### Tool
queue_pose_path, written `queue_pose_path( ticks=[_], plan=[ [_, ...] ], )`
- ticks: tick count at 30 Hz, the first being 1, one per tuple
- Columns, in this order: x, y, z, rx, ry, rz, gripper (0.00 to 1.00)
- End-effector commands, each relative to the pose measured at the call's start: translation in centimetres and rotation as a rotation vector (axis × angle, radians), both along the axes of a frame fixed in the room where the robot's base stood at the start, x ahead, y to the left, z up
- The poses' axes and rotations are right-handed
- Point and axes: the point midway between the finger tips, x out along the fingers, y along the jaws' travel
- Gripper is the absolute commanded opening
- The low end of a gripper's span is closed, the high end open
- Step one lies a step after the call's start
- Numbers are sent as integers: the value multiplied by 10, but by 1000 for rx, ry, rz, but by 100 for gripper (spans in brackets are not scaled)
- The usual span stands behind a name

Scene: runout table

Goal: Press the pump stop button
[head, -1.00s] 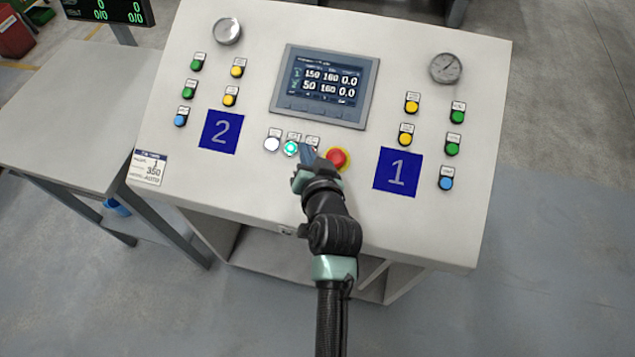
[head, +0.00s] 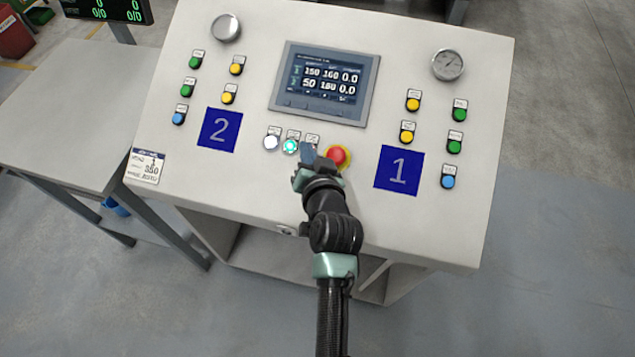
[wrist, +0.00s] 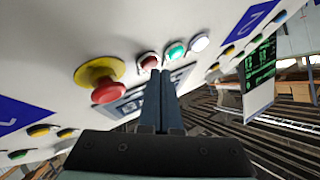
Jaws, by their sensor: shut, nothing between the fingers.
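My gripper (head: 308,152) is shut and empty, its fingers pointing at the console panel just left of the red mushroom button (head: 338,157). In the wrist view the closed fingertips (wrist: 159,74) are just below a small red button (wrist: 149,61). I cannot tell whether they touch it. In the head view my gripper hides this button; only its label (head: 312,140) shows. A lit green button (head: 290,146) and a white button (head: 271,142) are to its left. The labels are too small to read, so I cannot confirm which is pump stop.
The mushroom button on its yellow base (wrist: 100,71) stands out close beside my fingers. The display (head: 324,84) is above the button row. Yellow, green and blue buttons flank it. A grey side table (head: 75,120) stands at the left.

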Motion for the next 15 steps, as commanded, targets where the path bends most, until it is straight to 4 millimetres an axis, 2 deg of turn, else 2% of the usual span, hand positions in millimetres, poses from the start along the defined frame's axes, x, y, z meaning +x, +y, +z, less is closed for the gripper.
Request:
queue_pose_path(
  ticks=[15],
  plan=[
    [3,-1,-7,0,1,0,0]
  ],
)
